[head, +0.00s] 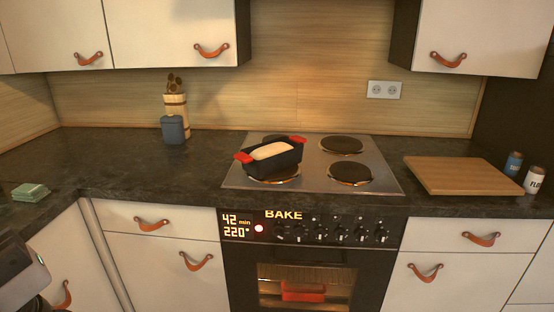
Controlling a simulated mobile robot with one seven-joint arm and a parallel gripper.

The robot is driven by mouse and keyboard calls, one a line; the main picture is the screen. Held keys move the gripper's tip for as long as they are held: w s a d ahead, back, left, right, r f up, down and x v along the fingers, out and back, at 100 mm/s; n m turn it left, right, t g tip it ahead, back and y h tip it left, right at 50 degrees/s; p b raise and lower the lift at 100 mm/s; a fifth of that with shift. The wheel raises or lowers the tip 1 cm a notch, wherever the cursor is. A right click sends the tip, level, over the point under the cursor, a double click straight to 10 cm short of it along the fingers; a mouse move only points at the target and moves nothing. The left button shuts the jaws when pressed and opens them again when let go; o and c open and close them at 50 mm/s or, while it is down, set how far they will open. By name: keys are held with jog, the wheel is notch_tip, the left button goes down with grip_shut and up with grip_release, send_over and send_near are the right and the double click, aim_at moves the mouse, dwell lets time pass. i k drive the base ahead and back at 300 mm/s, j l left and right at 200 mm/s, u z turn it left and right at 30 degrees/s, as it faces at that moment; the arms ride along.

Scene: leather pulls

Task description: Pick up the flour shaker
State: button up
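The flour shaker (534,180) is a small white cylinder with dark lettering that reads "FLOU", cut off by its curve. It stands upright on the dark counter at the far right, close to the right edge of the head view. A blue shaker (514,164) stands just behind it and to its left. Part of my arm shows at the lower left edge, far across the counter from the flour shaker. My gripper's fingers are not visible.
A wooden board (462,175) lies left of the shakers. A dark loaf pan (270,157) with red handles sits on the stove (320,183). Further left are a blue canister (172,130), a utensil holder (178,103) and green cloths (30,192). Upper cabinets overhang the counter's back.

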aim_at(536, 175)
jog(key=z, duration=1.25)
jog(key=i+l, duration=0.65)
jog(key=l, duration=0.15)
jog(key=i+l+u, duration=0.1)
jog(key=i+l, duration=0.2)
jog(key=l, duration=0.15)
jog(key=i+l, duration=0.35)
jog(key=i+l+u, duration=0.1)
jog(key=i+l, duration=0.2)
jog(key=l, duration=0.2)
jog(key=i+l, duration=0.35)
jog(key=i+j, duration=0.15)
jog(key=i, duration=0.2)
